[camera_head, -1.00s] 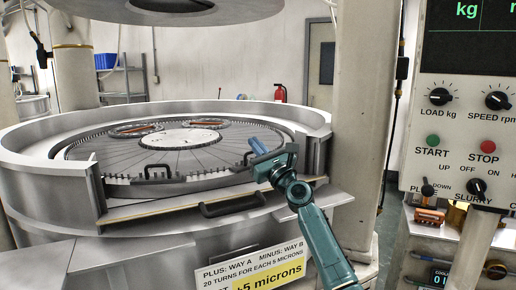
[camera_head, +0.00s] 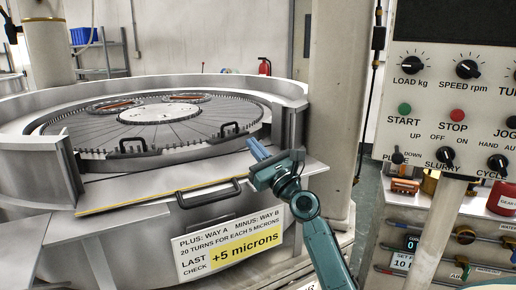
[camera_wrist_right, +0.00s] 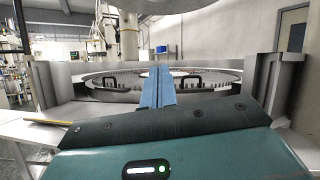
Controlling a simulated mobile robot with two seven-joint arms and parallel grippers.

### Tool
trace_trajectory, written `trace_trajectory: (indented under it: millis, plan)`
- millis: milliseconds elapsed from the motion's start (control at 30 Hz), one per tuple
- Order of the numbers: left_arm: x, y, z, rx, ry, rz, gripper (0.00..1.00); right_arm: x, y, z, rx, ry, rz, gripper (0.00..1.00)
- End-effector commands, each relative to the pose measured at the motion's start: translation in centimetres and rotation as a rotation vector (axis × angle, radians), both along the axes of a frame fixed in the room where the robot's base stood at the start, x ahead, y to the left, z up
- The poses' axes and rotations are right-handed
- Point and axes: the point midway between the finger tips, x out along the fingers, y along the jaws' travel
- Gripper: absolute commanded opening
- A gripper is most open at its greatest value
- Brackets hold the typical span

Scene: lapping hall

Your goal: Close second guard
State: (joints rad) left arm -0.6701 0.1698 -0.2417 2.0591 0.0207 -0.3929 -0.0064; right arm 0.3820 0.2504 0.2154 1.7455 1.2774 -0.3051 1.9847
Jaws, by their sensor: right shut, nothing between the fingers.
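The round lapping machine has a raised curved grey wall (camera_head: 40,165) with a gap at the front. In that gap a flat metal panel (camera_head: 130,190), seemingly the guard, lies folded down, with a yellow strip along its front edge and a black bar handle (camera_head: 208,194) there. My right gripper (camera_head: 257,148) is shut and empty, its blue fingers above the panel's right part, up and right of the handle and apart from it. In the right wrist view the shut fingers (camera_wrist_right: 158,88) point at the plate's rim. My left gripper is not in view.
Two smaller black handles (camera_head: 137,147) stand on the toothed ring around the plate (camera_head: 158,113). A pillar (camera_head: 335,110) rises right of the machine. A control panel (camera_head: 450,100) and a bench with small devices stand farther right. A sign (camera_head: 228,243) hangs below the panel.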

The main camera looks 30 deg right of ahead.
Motion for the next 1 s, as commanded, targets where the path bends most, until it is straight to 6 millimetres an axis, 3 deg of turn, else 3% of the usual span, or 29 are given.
trace_trajectory:
  millis: [300, 367, 433, 567, 667, 800, 900, 1000]
  plan:
    - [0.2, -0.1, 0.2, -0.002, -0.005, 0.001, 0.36, -0.9, 0.1, -0.5, -0.012, 0.005, -0.002, 0.0]
    - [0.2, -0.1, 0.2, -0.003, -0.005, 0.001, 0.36, -0.9, 0.5, -1.4, -0.057, 0.021, -0.016, 0.0]
    - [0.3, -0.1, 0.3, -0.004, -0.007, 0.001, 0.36, -1.1, 1.5, -3.7, -0.169, 0.059, -0.047, 0.0]
    - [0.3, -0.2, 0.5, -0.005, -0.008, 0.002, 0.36, -2.6, 4.7, -11.0, -0.568, 0.16, -0.123, 0.0]
    - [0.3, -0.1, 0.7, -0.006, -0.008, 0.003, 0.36, -5.2, 7.7, -17.7, -0.973, 0.222, -0.15, 0.0]
    - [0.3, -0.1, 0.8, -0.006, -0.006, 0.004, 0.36, -10.6, 11.8, -26.2, -1.554, 0.225, -0.114, 0.0]
    - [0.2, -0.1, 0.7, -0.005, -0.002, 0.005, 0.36, -15.5, 14.4, -31.3, -1.968, 0.152, -0.04, 0.0]
    - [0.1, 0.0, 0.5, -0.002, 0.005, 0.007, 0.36, -20.8, 16.8, -35.2, -2.335, 0.014, 0.061, 0.0]
